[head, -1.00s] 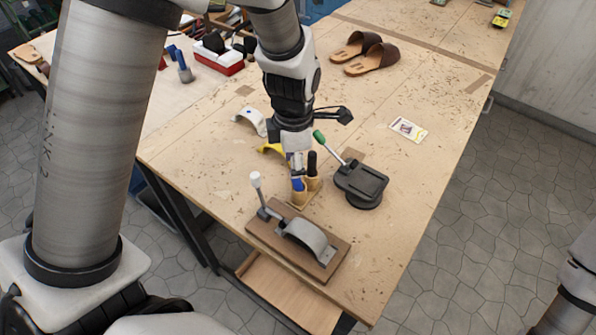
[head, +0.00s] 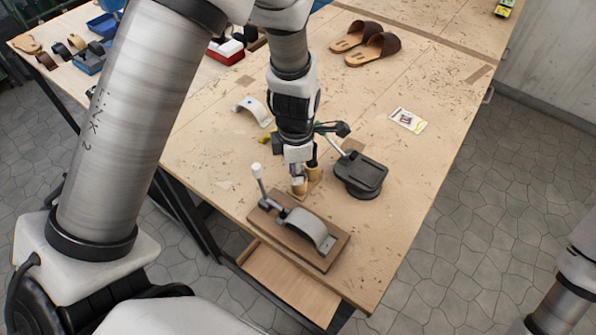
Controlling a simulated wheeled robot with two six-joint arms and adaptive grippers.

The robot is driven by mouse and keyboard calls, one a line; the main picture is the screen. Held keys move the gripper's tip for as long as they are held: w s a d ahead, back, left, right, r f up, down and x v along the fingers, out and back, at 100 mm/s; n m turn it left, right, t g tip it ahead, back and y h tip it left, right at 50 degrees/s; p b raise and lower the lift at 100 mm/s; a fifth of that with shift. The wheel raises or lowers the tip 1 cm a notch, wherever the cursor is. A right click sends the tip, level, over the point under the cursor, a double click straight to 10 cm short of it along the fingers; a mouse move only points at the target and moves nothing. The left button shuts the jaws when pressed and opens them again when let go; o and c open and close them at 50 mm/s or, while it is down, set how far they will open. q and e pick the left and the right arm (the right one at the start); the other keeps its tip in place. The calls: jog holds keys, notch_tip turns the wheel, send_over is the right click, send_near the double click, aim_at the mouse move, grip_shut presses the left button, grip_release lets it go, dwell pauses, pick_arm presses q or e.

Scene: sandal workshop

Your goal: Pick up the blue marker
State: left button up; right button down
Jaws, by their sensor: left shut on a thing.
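My left gripper (head: 298,180) comes down from above onto the wooden marker holder (head: 312,174) near the front of the workbench. It is shut at the holder's left cup, where the blue marker showed a second ago. The blue marker itself is hidden behind the gripper now. A dark marker (head: 313,158) stands in the cup to the right, partly covered by the gripper. My right gripper is out of view; only part of that arm shows at the lower right edge.
A clamp fixture on a wooden board (head: 258,222) lies just in front of the holder. A black round-based stand (head: 361,174) is close on the right. Sandals (head: 372,48), a card (head: 407,119) and a white curved piece (head: 255,108) lie farther back. The right side is mostly clear.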

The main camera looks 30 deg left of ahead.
pick_arm(q)
notch_tip(320, 180, up, 10)
jog(key=shift+s+f+b, duration=0.1)
jog(key=shift+b, duration=0.55)
jog(key=shift+o, duration=1.1)
jog(key=shift+c, duration=1.1)
notch_tip(320, 180, up, 6)
jog(key=p, duration=0.6)
jog(key=shift+f, duration=0.15)
